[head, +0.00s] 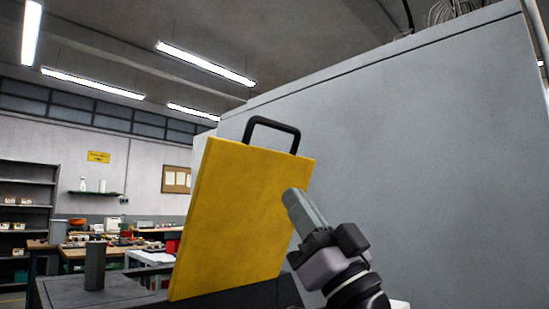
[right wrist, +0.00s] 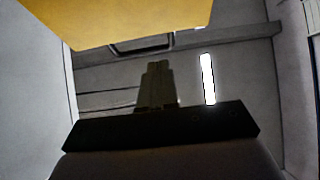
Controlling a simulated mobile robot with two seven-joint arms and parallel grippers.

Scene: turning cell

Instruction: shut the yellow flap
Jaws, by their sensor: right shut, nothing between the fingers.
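The yellow flap (head: 243,215) stands up steeply, tilted, with a black handle (head: 271,130) on its top edge. Its lower edge meets the dark box top at the bottom of the head view. My right gripper (head: 290,194) is shut and empty, its fingertips close to the flap's right edge; I cannot tell whether they touch it. In the right wrist view the flap (right wrist: 130,18) fills the top, above the closed fingers (right wrist: 157,66). The handle also shows there (right wrist: 140,46). My left gripper is not in view.
A large grey cabinet (head: 400,150) fills the right side behind the flap. A dark cylinder (head: 95,265) stands on the dark box top (head: 75,291) left of the flap. Cluttered workbenches (head: 85,250) and a shelf (head: 28,200) are in the left background.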

